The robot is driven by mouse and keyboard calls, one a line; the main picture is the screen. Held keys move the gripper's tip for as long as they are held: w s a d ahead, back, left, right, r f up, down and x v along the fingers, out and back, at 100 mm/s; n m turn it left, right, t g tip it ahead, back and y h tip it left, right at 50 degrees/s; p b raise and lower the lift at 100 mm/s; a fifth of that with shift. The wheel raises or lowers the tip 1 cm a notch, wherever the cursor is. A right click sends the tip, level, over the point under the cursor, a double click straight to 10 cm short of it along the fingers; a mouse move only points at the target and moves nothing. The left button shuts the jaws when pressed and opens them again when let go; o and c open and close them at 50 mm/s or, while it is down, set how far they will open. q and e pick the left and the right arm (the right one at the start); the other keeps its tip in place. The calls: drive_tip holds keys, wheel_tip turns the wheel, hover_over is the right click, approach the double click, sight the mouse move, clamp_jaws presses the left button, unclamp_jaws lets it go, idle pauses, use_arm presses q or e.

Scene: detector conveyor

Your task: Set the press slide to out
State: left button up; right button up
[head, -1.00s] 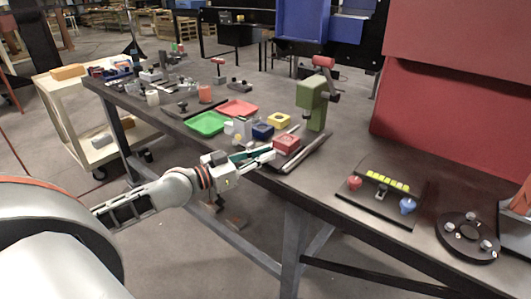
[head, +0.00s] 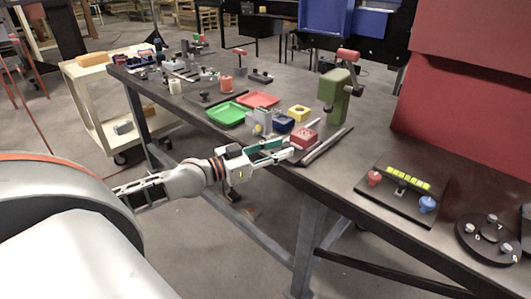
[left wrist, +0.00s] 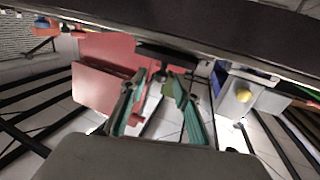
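The green press (head: 334,92) with a red-tipped lever (head: 347,55) stands upright on the dark table. Rails (head: 326,146) lie in front of it, with a red block (head: 303,137) at their near left side. I cannot tell the slide's position for sure. My left gripper (head: 290,150) is at the table's front edge, just left of and in front of the red block. In the left wrist view its teal fingers (left wrist: 157,95) stand apart. A dark part (left wrist: 165,55) shows beyond the fingertips, and I cannot tell whether it touches them. My right gripper is not in view.
A grey block with a yellow knob (left wrist: 243,96), a blue block (head: 283,124) and a yellow block (head: 299,112) stand nearby. Green (head: 229,114) and red (head: 258,99) trays lie farther left. A button panel (head: 388,203) and round plate (head: 487,242) lie right.

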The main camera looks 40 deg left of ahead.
use_arm(q)
drive_tip(key=v, duration=1.1)
drive_tip(key=shift+s, duration=0.35)
drive_tip(key=shift+a, duration=0.1)
drive_tip(key=shift+f, duration=0.1)
idle(0.5)
drive_tip(key=s+d+f+g+y, duration=0.15)
drive_tip(key=s+f, duration=0.25)
drive_tip(key=f, duration=0.6)
drive_tip(key=s+f+g+y, duration=0.15)
drive_tip(key=s+f, duration=0.25)
drive_tip(key=f, duration=0.6)
drive_tip(key=s+d+f+g, duration=0.1)
drive_tip(key=s+d+f, duration=0.1)
drive_tip(key=d+f, duration=0.5)
drive_tip(key=s+d+f+g+y, duration=0.1)
drive_tip(key=s+d+f+g, duration=0.1)
drive_tip(key=d+f, duration=0.6)
drive_tip(key=s+d, duration=0.1)
drive_tip(key=d, duration=0.5)
drive_tip(key=shift+d, duration=0.2)
drive_tip(key=shift+a, duration=0.1)
